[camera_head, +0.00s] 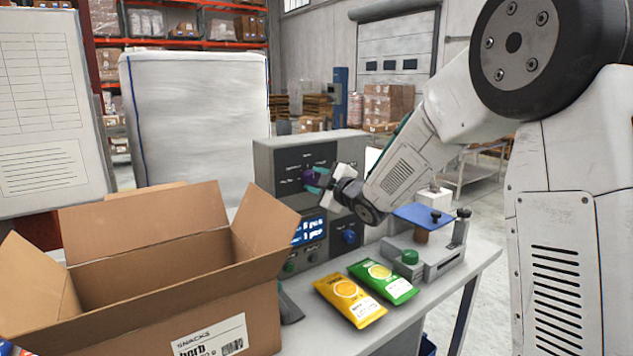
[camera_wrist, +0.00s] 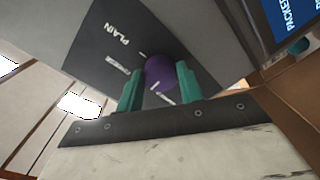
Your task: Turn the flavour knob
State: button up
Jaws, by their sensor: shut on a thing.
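The flavour knob (camera_wrist: 159,71) is a purple round knob on the dark face of a grey machine (camera_head: 265,155). In the wrist view the word PLAIN is printed to its upper left, and a white mark shows at its lower edge. My gripper (camera_wrist: 160,88) has teal fingers, one on each side of the knob, and is shut on it. In the head view the knob (camera_head: 309,176) shows beside my gripper (camera_head: 320,180), partly hidden by it. Which label the knob points to cannot be told.
An open cardboard box (camera_head: 180,305) stands left in front of the machine. A yellow packet (camera_head: 350,300) and a green packet (camera_head: 383,281) lie on the table. A blue knob (camera_head: 349,237) sits lower on the machine. A sealing device (camera_head: 440,252) stands at right.

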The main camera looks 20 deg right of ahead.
jog(key=o, duration=1)
jog(key=v, duration=0.8)
jog(key=shift+w, duration=0.1)
